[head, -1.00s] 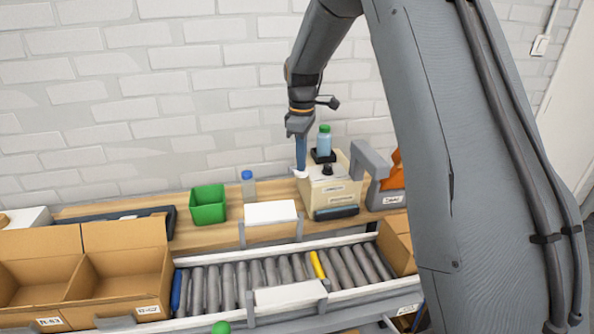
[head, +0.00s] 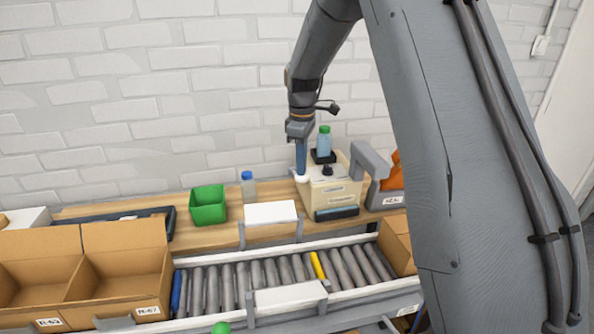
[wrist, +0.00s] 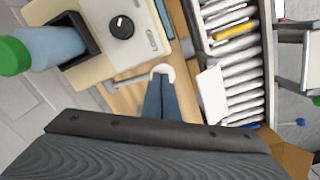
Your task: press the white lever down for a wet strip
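The beige dispenser (head: 322,195) stands on the wooden bench, with a black dial and a dark slot (head: 337,213) low on its front. Its lever has a white rounded end (head: 301,178) on the machine's left side; in the wrist view this white end (wrist: 163,72) sits on a grey arm (wrist: 130,79). My gripper (head: 301,173) points straight down over the lever end, its blue fingers together and holding nothing. In the wrist view the fingertips (wrist: 161,82) meet the edge of the white end and seem to touch it, partly covering it.
A green-capped bottle (head: 324,142) stands in a black holder on the dispenser. A grey device (head: 371,165) is close on its right. A clear blue-capped bottle (head: 248,188) and green bin (head: 208,205) are left. A roller conveyor (head: 230,285) runs in front.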

